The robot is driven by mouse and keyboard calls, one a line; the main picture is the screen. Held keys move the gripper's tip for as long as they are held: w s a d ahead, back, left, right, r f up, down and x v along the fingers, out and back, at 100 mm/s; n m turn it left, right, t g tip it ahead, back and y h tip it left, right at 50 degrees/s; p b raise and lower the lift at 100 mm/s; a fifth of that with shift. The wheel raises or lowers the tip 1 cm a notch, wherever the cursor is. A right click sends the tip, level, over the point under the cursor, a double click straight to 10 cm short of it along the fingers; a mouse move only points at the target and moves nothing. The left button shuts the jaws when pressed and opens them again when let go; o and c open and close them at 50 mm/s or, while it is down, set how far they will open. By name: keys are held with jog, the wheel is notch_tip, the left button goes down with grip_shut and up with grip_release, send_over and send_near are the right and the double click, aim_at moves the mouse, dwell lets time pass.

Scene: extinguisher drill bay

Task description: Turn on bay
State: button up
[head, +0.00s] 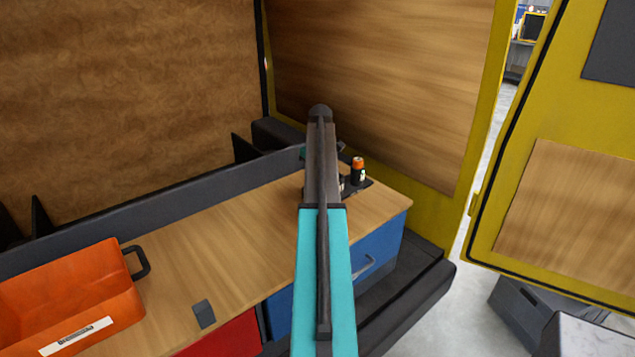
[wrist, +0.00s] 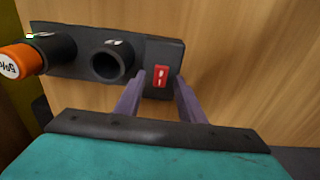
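A small red rocker switch (wrist: 161,77) with white marks sits at the right end of a black holder block (wrist: 72,67) in the wrist view. Which way the switch is tipped I cannot tell. My gripper (wrist: 161,84) is open, its two purple-grey fingers apart, with the switch showing between their tips. Whether they touch the block is unclear. The block has two round cups; the right one (wrist: 108,62) looks empty, and the left one holds an orange-ended cylinder (wrist: 18,58). In the head view the cylinder (head: 358,169) stands upright, while my arm hides the switch and gripper.
The block sits on a wooden worktop (head: 225,251) near its right end. An orange bin (head: 70,300) and a small grey block (head: 203,313) are on the left part. Blue (head: 376,255) and red drawers are below. A yellow-framed door (head: 560,150) stands at right. The middle worktop is mostly clear.

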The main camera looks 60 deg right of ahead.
jog(key=shift+r, duration=0.15)
notch_tip(320, 180, up, 13)
jog(key=b, duration=0.4)
jog(key=shift+s+a+r, duration=0.15)
jog(key=shift+s+r, duration=0.05)
jog(key=shift+s, duration=0.2)
dwell(0.8)
